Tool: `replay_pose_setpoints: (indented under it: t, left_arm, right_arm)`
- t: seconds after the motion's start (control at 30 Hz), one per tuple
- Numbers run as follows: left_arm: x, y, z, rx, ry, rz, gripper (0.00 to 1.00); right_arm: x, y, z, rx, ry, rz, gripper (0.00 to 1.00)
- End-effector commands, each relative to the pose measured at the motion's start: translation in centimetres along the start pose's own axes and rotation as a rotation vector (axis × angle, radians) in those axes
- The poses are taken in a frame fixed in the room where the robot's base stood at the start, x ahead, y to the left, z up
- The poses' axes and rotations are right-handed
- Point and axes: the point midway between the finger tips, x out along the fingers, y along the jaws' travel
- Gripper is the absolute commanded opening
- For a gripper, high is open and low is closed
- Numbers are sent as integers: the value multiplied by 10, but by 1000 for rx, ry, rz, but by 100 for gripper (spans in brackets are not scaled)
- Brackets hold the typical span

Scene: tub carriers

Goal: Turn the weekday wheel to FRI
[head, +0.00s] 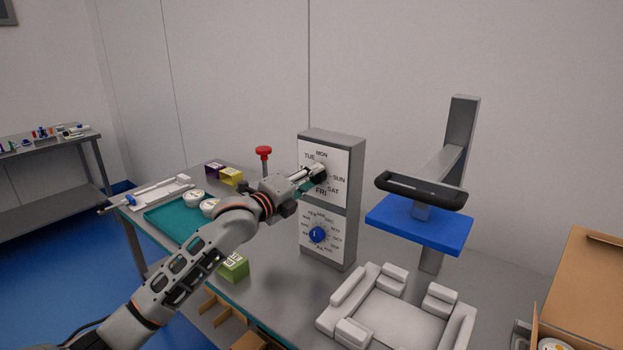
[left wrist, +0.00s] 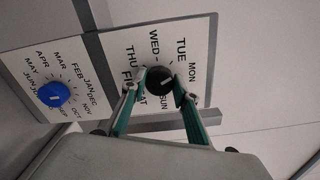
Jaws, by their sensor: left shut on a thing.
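The weekday wheel is a black knob (left wrist: 158,80) on a white panel with day names around it. The panel (head: 311,157) is the upper one on a grey upright box, and FRI (head: 321,192) stands at its bottom. My left gripper (head: 317,177) reaches the knob from the left and hides much of it in the head view. In the left wrist view its teal fingers (left wrist: 157,85) are shut on the knob, one on each side. A pale mark shows on the knob, but I cannot tell which day it points to. My right gripper is not in view.
Below is the month dial with a blue knob (head: 317,235). A red-topped post (head: 263,153) stands behind my left arm. To the right are a blue plate (head: 418,228) with a black bar above, a white moulded tray (head: 398,312) and a cardboard box (head: 590,290).

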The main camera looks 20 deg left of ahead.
Motion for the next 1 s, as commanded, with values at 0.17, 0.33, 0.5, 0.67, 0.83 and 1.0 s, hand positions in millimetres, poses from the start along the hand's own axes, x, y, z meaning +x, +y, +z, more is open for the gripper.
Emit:
replay_pose_setpoints:
  t: [0.17, 0.33, 0.5, 0.67, 0.83, 1.0]
  left_arm:
    - [0, 2, -1, -166, 1, 2, 8]
    - [0, 2, -1, -328, 0, 2, 8]
    - [0, 3, -1, -491, 0, 3, 8]
    - [0, 3, -1, -643, 0, 3, 8]
    - [0, 4, -2, -806, 0, 2, 8]
    - [0, 4, -2, -969, 0, 3, 8]
  right_arm:
    - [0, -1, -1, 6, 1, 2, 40]
    - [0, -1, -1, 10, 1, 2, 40]
    - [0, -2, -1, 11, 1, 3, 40]
    - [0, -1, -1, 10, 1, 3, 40]
    - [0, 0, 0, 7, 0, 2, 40]
    - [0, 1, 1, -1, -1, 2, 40]
